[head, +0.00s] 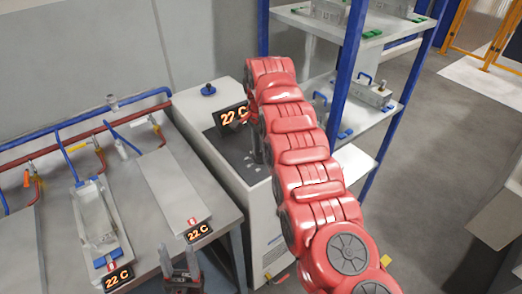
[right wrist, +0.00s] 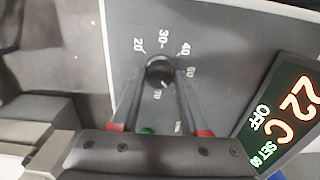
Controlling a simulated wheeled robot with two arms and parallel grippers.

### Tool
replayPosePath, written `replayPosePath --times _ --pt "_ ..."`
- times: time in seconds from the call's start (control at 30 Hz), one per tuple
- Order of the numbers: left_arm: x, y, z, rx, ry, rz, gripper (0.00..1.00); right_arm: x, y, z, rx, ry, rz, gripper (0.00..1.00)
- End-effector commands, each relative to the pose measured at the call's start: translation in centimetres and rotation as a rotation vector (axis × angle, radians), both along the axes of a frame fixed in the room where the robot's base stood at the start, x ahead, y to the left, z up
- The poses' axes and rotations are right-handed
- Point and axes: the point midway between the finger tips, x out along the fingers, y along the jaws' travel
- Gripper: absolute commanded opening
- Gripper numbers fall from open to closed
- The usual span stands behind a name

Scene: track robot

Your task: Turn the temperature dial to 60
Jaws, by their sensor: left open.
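The temperature dial is a small round black knob (right wrist: 158,68) on a grey panel, seen in the right wrist view. White numbers ring it, with 20, 30, 40 and 50 readable; others are partly hidden by my fingers. My right gripper (right wrist: 160,77) has one finger on each side of the knob, its tips against it. The display (right wrist: 285,115) beside it reads 22 C and OFF, with a small SET line that looks like 60. In the head view the display (head: 234,116) reads 22 C; my right arm hides the dial. My left gripper (head: 181,270) is open and empty at the bottom.
A grey bench (head: 225,217) with metal plates and two 22 C displays (head: 199,232) (head: 117,276) stands at left. Blue and red pipes (head: 85,128) run behind it. A blue-framed shelf (head: 345,75) with metal parts stands behind my right arm. Open floor (head: 440,130) lies at right.

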Motion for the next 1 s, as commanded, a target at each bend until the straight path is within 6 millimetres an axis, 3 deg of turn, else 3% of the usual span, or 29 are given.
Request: replayPosePath --times 0.03,0.13,0.53,0.7,0.8,1.0 --pt "0.0 0.0 0.0 0.0 0.0 0.0 0.5 0.0 0.0 0.0 0.0 0.0 0.0 0.55" --pt "0.0 0.0 0.0 0.0 0.0 0.0 0.5 0.0 0.0 0.0 0.0 0.001 0.0 0.71" --pt "0.0 0.0 0.3 0.0 0.0 0.0 0.5 0.0 0.0 0.8 0.002 0.0 0.0 0.71" --pt "0.0 0.0 1.2 0.0 0.0 0.0 0.5 0.0 -0.3 3.4 -0.001 0.002 -0.003 0.71" --pt "0.0 0.0 4.3 0.0 0.0 0.0 0.5 -0.1 -0.1 6.3 -0.001 0.003 0.001 0.71" --pt "0.0 0.0 8.5 0.0 0.0 0.0 0.5 -0.1 0.0 10.6 0.0 0.001 0.001 0.71"
